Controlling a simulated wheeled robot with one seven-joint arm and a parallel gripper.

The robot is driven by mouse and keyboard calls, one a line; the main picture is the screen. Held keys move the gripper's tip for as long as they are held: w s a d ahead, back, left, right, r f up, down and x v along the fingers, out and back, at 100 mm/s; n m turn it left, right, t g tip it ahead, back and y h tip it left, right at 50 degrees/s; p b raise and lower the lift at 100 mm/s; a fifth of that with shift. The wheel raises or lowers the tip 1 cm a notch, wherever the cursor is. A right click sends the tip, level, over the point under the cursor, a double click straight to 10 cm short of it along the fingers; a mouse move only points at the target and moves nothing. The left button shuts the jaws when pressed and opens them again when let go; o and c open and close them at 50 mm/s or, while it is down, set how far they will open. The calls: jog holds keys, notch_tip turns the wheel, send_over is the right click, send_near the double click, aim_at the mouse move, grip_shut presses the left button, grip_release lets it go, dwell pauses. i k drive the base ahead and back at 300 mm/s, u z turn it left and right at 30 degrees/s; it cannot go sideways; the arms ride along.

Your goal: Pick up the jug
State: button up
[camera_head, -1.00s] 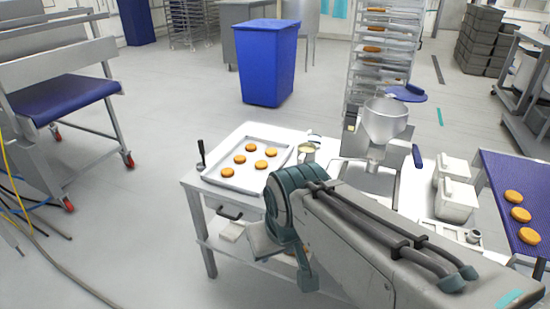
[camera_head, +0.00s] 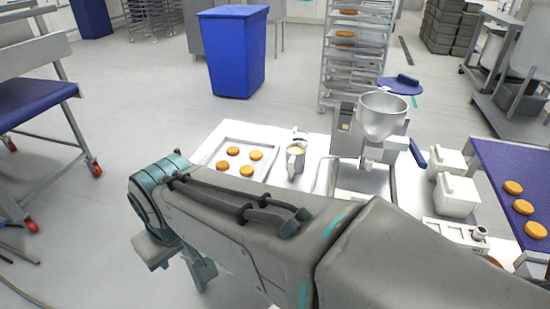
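A small metal jug (camera_head: 295,159) with something pale inside stands on the white table, just right of the baking tray (camera_head: 268,166). My arm crosses the foreground and covers the near part of the table.
Several orange-brown rounds lie on the tray. A depositor with a metal hopper (camera_head: 383,116) stands right of the jug. White lidded containers (camera_head: 455,194) and a blue conveyor (camera_head: 503,165) with rounds are further right. A blue bin (camera_head: 233,55) stands on open floor behind.

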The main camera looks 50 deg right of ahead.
aim_at(294, 152)
jog(key=z, duration=0.25)
jog(key=i, duration=0.6)
jog(key=z, duration=1)
jog(key=i, duration=0.35)
jog(key=z, duration=0.4)
